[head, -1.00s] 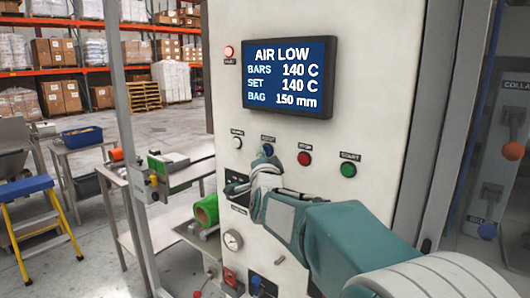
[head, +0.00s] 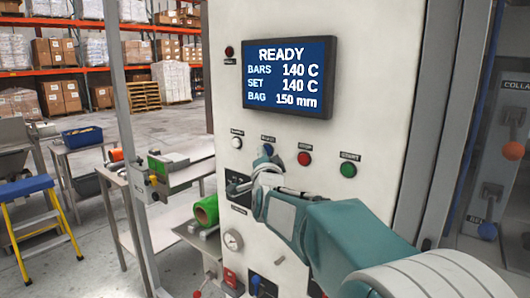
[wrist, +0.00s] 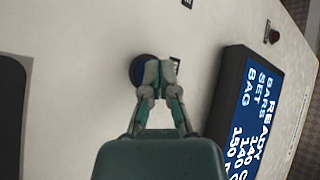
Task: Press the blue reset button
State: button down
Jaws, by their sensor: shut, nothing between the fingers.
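The blue reset button (head: 268,149) is on the white machine panel (head: 330,148), in a row of buttons below the display (head: 289,78). The display reads READY. My gripper (head: 262,164) is shut and empty, with its tips just below the blue button and partly hiding it. In the wrist view my gripper (wrist: 158,78) overlaps the right side of the round dark blue button (wrist: 139,68). I cannot tell if the tips touch it.
A red button (head: 304,158) and a green button (head: 348,169) are to the right, and a white one (head: 237,143) to the left. A dark lamp (head: 229,51) is at top left.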

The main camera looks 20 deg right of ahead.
dwell(0.4)
jog(key=shift+s+a, duration=0.5)
jog(key=shift+a, duration=0.1)
jog(key=s+a, duration=0.1)
jog(key=a, duration=0.1)
jog(key=s+a, duration=0.2)
dwell(0.5)
dwell(0.4)
jog(key=s+f+n+g+y, duration=0.1)
jog(key=s+f+n+g, duration=0.3)
jog(key=s+f, duration=0.3)
jog(key=s+f+n+g+y, duration=0.1)
jog(key=s+f+n+g, duration=0.4)
jog(key=s, duration=1.1)
jog(key=s+d+f+n+g+y, duration=0.1)
jog(key=s+f+n+g, duration=0.3)
jog(key=s+f, duration=0.4)
jog(key=s+g, duration=0.1)
jog(key=s, duration=0.2)
jog(key=shift+s+f+g+y, duration=0.3)
jog(key=shift+s, duration=0.1)
